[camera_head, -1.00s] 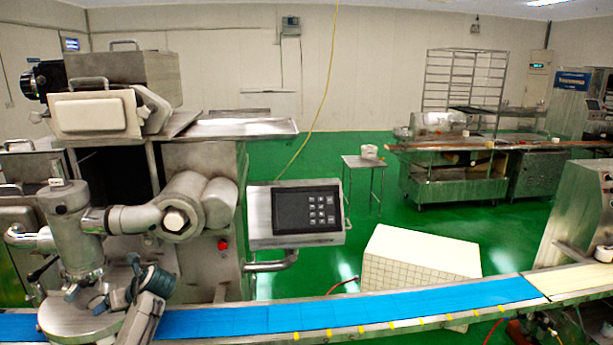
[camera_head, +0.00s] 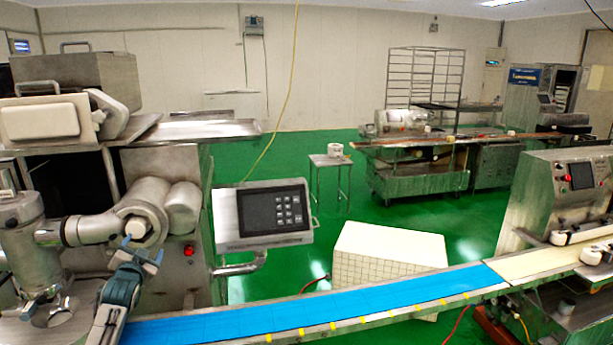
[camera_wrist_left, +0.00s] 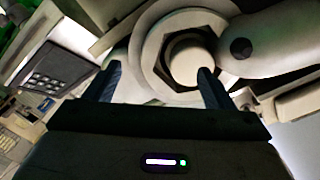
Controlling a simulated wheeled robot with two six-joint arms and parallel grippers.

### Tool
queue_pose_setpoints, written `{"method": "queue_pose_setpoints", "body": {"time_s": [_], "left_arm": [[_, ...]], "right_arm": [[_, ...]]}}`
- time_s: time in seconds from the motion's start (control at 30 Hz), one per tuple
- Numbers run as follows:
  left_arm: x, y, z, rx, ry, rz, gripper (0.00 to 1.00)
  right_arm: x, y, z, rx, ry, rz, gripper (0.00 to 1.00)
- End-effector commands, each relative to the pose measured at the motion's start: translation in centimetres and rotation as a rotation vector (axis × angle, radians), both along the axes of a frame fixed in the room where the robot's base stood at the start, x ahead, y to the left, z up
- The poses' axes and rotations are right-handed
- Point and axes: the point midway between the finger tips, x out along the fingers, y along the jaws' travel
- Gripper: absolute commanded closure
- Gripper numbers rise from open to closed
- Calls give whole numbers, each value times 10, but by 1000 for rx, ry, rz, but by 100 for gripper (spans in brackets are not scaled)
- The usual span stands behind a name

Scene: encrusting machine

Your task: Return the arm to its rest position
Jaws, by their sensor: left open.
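My left gripper (camera_head: 143,252) points up at the lower left of the head view, in front of the encrusting machine (camera_head: 165,160). It is open, with nothing between its fingers. In the left wrist view the two dark fingertips (camera_wrist_left: 160,72) stand apart, with a round metal hub and hex nut (camera_wrist_left: 190,60) of the machine beyond them. I cannot tell the exact gap to the hub. My left forearm (camera_head: 112,305) comes in from the bottom edge. My right gripper is not in view.
A control panel (camera_head: 272,212) juts out right of the hub. A blue conveyor belt (camera_head: 320,305) runs along the front to a machine (camera_head: 560,195) at the right. A white tiled block (camera_head: 385,255) stands behind the belt. The green floor beyond is largely open.

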Motion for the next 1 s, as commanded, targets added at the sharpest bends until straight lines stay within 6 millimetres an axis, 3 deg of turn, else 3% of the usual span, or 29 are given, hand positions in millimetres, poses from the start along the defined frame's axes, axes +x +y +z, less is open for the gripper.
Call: {"method": "queue_pose_setpoints", "body": {"time_s": [0.17, 0.2, 0.37, 0.57, 0.77, 1.0], "left_arm": [[1, -15, 30, -344, -223, -99, 23], [-1, -15, -4, -354, -180, -87, 23], [-15, -18, -99, -380, -50, -53, 23], [-55, -25, -238, -422, 135, -5, 23], [-121, -37, -376, -462, 331, 50, 23], [-231, -56, -525, -505, 566, 116, 23]], "right_arm": [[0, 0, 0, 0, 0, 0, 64], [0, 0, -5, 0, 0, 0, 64], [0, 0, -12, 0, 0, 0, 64], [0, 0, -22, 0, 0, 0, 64], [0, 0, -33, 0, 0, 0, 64], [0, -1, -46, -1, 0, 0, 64]]}}
